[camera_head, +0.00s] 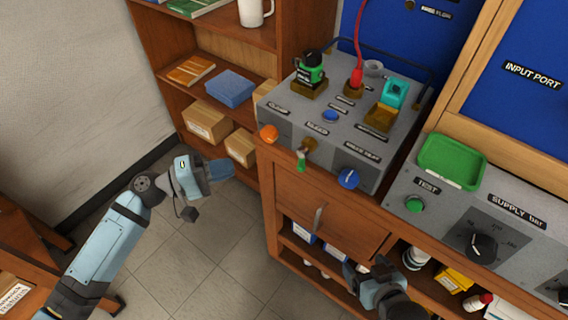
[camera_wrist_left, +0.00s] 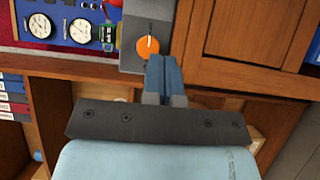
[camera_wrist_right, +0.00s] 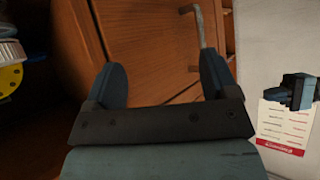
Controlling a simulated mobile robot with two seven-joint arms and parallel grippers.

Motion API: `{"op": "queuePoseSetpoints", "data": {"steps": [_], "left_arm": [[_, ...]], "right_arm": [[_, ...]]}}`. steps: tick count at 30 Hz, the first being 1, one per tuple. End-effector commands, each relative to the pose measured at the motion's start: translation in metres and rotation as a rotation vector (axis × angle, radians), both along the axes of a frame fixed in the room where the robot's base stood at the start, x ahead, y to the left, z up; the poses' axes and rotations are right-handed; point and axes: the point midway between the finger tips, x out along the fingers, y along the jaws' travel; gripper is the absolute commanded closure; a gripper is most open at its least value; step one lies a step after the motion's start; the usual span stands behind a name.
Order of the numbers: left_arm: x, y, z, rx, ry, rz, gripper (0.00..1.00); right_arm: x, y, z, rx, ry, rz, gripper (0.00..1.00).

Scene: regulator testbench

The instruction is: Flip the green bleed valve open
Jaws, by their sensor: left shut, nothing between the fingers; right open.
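The bleed valve has a green lever (camera_head: 301,162) hanging down from a brass body (camera_head: 309,145) on the front of the grey test box (camera_head: 330,150), under the BLEED label. My left gripper (camera_head: 223,169) is shut and empty, to the left of the valve and apart from it. In the left wrist view its closed fingers (camera_wrist_left: 163,72) appear just below the orange knob (camera_wrist_left: 148,46). My right gripper (camera_head: 366,268) is open and empty, low in front of the cabinet. Its spread fingers (camera_wrist_right: 163,82) show in the right wrist view. The green lever is in neither wrist view.
The orange knob (camera_head: 268,132) is left of the valve and a blue knob (camera_head: 348,179) is right of it. A cabinet door with a metal handle (camera_head: 318,218) lies below. A green tray (camera_head: 450,161) sits on the supply unit. Floor in front is free.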

Motion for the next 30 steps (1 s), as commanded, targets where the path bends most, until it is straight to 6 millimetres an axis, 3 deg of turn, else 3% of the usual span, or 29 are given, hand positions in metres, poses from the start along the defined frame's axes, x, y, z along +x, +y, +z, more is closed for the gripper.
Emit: {"op": "queuePoseSetpoints", "data": {"steps": [8,21,30], "left_arm": [[0.005,-0.013,0.001,-0.002,-0.001,0.000,1.00],[0.035,-0.097,0.002,-0.002,-0.002,0.000,1.00],[0.019,-0.127,0.001,0.000,0.000,0.001,1.00]], "right_arm": [[-0.001,-0.001,-0.002,-0.002,0.008,-0.002,0.20],[-0.001,-0.002,0.002,0.002,0.021,-0.008,0.20],[0.000,-0.003,0.007,0.007,0.024,-0.014,0.20]]}}
